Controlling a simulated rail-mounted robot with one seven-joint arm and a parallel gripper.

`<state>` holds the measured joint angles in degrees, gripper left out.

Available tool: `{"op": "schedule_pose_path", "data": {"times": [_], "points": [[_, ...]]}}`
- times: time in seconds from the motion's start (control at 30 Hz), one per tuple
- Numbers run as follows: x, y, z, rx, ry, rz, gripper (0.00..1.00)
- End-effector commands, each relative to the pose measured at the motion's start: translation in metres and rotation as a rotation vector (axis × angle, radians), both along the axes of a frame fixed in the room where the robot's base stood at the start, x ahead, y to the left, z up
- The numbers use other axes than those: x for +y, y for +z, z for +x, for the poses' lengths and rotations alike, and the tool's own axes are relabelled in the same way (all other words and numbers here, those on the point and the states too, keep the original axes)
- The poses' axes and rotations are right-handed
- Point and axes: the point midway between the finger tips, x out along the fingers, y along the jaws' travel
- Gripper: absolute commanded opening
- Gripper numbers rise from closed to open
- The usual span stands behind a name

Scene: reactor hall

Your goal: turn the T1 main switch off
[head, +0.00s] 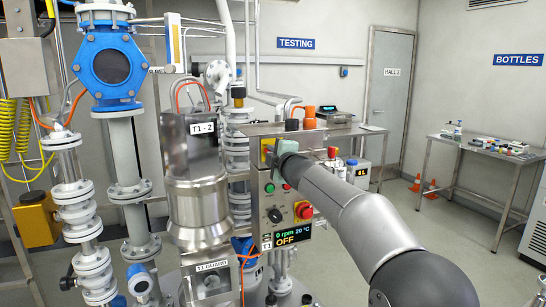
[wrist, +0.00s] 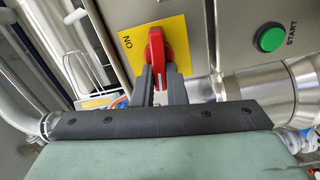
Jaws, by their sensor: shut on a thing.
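The T1 main switch is a red handle (wrist: 156,46) on a yellow plate (wrist: 182,42), seen in the wrist view with ON printed to the handle's left. My gripper (wrist: 156,88) has its two dark fingers shut on the lower end of the red handle. In the head view my gripper (head: 282,150) is at the upper left of the T1 control box (head: 262,222) and hides most of the switch; a bit of yellow plate (head: 266,146) shows. The box's display (head: 289,234) reads 0 rpm, 20 °C, OFF.
A green START button (wrist: 269,38) is right of the switch in the wrist view. A red knob on yellow (head: 303,210) is lower on the box. The T1-2 vessel (head: 197,205) and pipes stand close on the left. Floor is free toward the grey door (head: 386,95).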

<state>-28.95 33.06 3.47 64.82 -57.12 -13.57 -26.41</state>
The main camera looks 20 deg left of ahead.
Motion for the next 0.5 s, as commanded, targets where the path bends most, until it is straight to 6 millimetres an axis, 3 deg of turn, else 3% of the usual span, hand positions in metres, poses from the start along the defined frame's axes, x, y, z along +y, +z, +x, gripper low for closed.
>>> {"op": "schedule_pose_path", "data": {"times": [0.5], "points": [[0.0003,-0.0036,-0.0002,-0.116,0.0,-0.125,0.0]]}}
